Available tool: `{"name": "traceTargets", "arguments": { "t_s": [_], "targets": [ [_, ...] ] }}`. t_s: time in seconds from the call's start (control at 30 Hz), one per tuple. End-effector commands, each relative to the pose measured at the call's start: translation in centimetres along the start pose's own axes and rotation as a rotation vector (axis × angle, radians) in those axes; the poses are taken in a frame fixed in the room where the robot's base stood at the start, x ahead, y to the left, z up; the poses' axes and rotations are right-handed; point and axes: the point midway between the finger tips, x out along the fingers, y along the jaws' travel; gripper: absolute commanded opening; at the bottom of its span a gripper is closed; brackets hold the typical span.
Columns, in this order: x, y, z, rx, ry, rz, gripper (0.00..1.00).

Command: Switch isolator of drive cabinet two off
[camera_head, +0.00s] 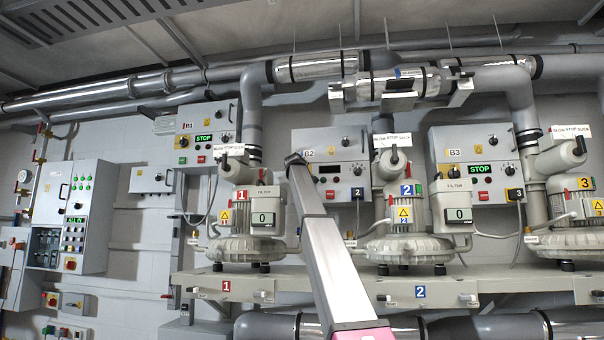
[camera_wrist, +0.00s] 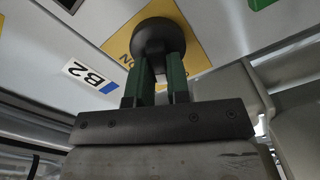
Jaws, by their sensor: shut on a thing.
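Drive cabinet B2 (camera_head: 340,144) is the light grey box on the wall in the middle of the head view. Its B2 label (camera_wrist: 88,73) also shows in the wrist view. The isolator is a black round knob (camera_wrist: 153,36) on a yellow plate (camera_wrist: 120,42) with partly hidden lettering. My gripper (camera_wrist: 160,68) has its green fingers shut on this knob, one on each side. In the head view the end of my arm covers the cabinet's left part, so the knob is hidden there. I cannot tell which position the knob is turned to.
Cabinet B1 (camera_head: 222,115) and cabinet B3 (camera_head: 485,140) flank B2, both with lit green STOP displays; B2's display (camera_head: 328,168) looks dark. Blower one (camera_head: 240,245) and blower two (camera_head: 405,247) stand on a bench (camera_head: 340,284) below. Pipes run overhead.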

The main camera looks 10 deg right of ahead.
Motion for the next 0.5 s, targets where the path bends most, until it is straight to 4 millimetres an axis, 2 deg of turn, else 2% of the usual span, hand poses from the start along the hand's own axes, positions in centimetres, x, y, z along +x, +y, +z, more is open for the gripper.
{"name": "traceTargets", "arguments": {
  "t_s": [0.2, 0.5],
  "targets": [
    [-0.03, -0.32, 0.05, -0.191, -0.001, -0.001, 0.00],
    [-0.04, -0.54, 0.13, -0.381, -0.001, -0.001, 0.00]
  ]
}}
